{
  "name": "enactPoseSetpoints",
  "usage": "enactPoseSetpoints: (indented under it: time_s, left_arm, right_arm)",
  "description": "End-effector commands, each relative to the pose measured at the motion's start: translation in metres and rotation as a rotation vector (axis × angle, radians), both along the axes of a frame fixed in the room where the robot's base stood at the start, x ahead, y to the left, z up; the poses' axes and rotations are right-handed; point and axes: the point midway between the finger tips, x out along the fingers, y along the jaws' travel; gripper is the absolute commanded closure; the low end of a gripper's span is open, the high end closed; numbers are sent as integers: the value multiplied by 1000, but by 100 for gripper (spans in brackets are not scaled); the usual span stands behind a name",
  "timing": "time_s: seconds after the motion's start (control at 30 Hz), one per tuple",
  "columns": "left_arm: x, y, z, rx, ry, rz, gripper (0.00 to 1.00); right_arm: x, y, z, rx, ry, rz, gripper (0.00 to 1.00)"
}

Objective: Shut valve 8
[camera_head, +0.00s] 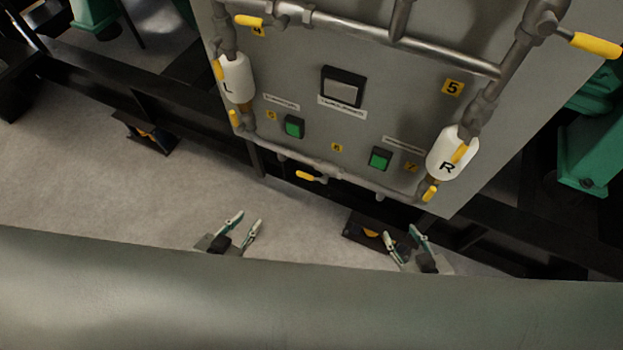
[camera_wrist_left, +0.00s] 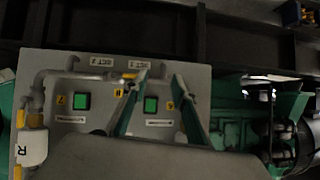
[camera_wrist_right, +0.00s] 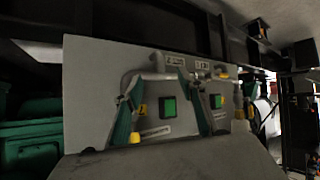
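Small yellow tags by the lower pipe (camera_head: 340,179) are too small to read surely. Yellow handles on this panel (camera_head: 385,110) include a lower-middle one (camera_head: 307,176), a lower-left one (camera_head: 235,119) and a lower-right one (camera_head: 430,190). My left gripper (camera_head: 250,218) is open and empty, below and left of the lower-middle handle. My right gripper (camera_head: 400,232) is open and empty, below the lower-right handle. Both also show open in the left wrist (camera_wrist_left: 160,77) and right wrist (camera_wrist_right: 158,80) views.
White cylinders marked L (camera_head: 237,78) and R (camera_head: 453,152) flank the panel. Green buttons (camera_head: 294,128) and (camera_head: 380,158) sit between them. Black rails (camera_head: 180,122) cross behind. Green machinery (camera_head: 590,140) stands at right. Bare floor (camera_head: 100,180) lies at left.

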Motion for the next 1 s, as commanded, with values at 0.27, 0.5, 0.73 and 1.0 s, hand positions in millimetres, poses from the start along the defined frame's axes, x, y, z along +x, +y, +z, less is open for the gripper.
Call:
enactPoseSetpoints:
  time_s: [0.27,0.5,0.73,1.0]
  left_arm:
    - [0,0,0,0,0,0,73]
    - [3,1,0,8,-8,-7,73]
    - [74,-17,18,117,-259,-184,73]
    - [147,-55,40,369,-702,-559,73]
  right_arm:
    - [0,0,0,0,0,0,60]
    - [0,-2,-1,-6,-1,2,60]
    - [13,0,-16,-9,-39,9,60]
    - [21,3,-52,-19,-65,24,60]
